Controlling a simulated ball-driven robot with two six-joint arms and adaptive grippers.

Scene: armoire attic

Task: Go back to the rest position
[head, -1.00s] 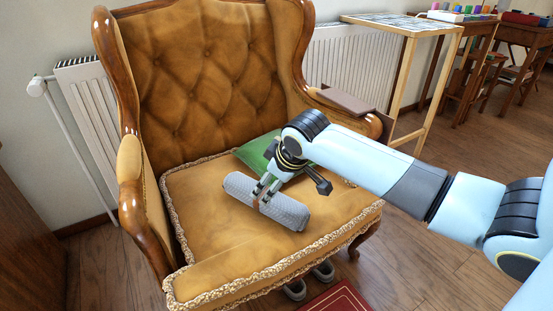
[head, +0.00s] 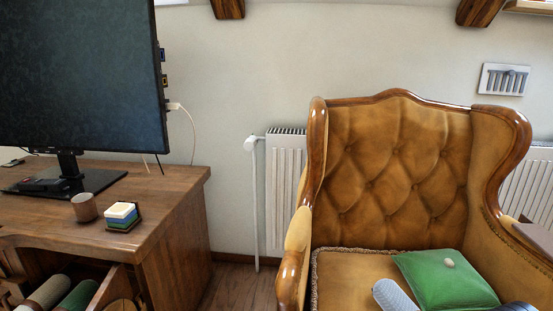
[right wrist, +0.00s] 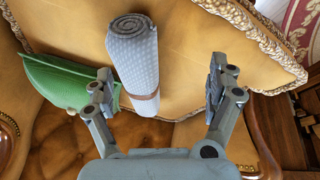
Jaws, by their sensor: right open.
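My right gripper (right wrist: 162,85) is open in the right wrist view, with its two fingers wide apart. A grey rolled-up textile (right wrist: 133,60) with a brown band lies on the armchair's seat beyond the fingers, nearer the left finger. I cannot tell whether that finger touches it. The end of the roll also shows at the bottom of the head view (head: 394,296). Only a small dark piece of my right arm shows at the bottom right of the head view. My left gripper is in neither view.
The tan wing armchair (head: 395,165) carries a green cushion (head: 440,277) with a small pale object on it. A wooden desk (head: 170,225) at left holds a monitor (head: 85,75), a brown cup (head: 84,207) and a coaster stack (head: 122,214). A radiator (head: 285,190) stands behind.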

